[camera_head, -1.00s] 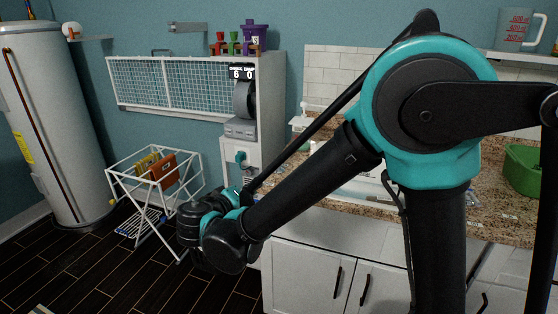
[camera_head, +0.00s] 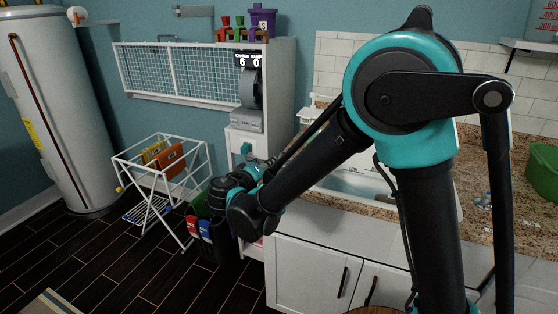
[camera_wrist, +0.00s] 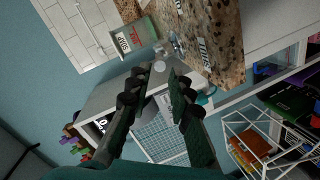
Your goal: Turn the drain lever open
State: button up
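My gripper (camera_wrist: 165,72) shows in the wrist view as two dark fingers with a narrow gap between their tips and nothing held. In the head view my arm reaches down and left, and its dark wrist hides the fingers.
A white drying rack (camera_head: 160,172) with folded cloths stands left of my wrist. The sink (camera_head: 350,187) is set in a granite counter (camera_head: 475,185) behind my arm. A tall white tank (camera_head: 58,110) stands at far left. Dark floor (camera_head: 110,255) is free in front.

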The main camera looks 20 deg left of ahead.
aim_at(279, 159)
jog(key=x, duration=0.7)
jog(key=shift+w, duration=0.25)
grip_shut()
